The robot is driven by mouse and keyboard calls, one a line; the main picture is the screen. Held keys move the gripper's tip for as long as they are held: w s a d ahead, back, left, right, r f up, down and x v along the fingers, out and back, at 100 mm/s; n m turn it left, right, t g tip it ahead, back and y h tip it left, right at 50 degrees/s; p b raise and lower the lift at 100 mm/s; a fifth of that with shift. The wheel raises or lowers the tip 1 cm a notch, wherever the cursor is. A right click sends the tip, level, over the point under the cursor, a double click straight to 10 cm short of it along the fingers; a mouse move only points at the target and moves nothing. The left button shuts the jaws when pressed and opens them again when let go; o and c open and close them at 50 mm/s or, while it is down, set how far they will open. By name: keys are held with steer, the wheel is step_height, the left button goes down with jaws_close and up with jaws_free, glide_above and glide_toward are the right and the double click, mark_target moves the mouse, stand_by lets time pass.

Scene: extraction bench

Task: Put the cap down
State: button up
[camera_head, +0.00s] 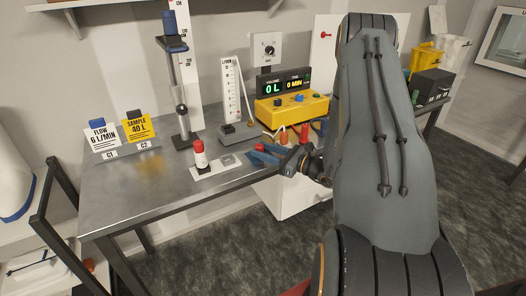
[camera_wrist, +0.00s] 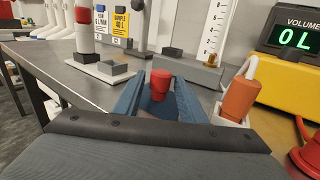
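A small red cap (camera_wrist: 160,82) sits between the two blue fingers of my gripper (camera_wrist: 160,94) in the wrist view. The fingers close on its sides. In the head view my gripper (camera_head: 265,153) is at the bench's front edge, to the right of a white holder plate (camera_head: 205,175). The cap (camera_head: 259,147) is barely visible there.
The metal bench (camera_head: 130,200) is bare at the front left. Behind my gripper stand a flow meter (camera_head: 231,90) and a yellow unit (camera_head: 290,108) reading 0 L. An orange plug (camera_wrist: 240,99) is close right of my fingers. Two label cards (camera_head: 103,137) stand at the left.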

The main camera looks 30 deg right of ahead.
steer(key=shift+s+d+r, duration=0.15)
steer(key=shift+r, duration=0.15)
steer(key=b+v, duration=0.3)
steer(key=v, duration=0.8)
steer(key=s+a+r+n+g+y, duration=0.1)
steer(key=s+a+n+g+y, duration=0.2)
steer(key=a+n+g, duration=0.7)
steer(key=s+a+n+g+h, duration=0.7)
steer(key=s+a+n, duration=0.3)
steer(key=s+a, duration=0.35)
steer(key=r+n+t+h, duration=0.1)
steer(key=n+h, duration=0.1)
steer(key=n, duration=0.1)
steer(key=w+r+n+t+h, duration=0.1)
steer(key=r+n, duration=0.1)
steer(key=n, duration=0.1)
steer(key=w+r+n+t+h, duration=0.1)
steer(key=n+h, duration=0.1)
steer(key=n, duration=0.1)
steer(key=shift+w+a+r+n+h, duration=0.1)
steer(key=shift+a+r+n+h, duration=0.05)
steer(key=shift+a+n+h, duration=0.15)
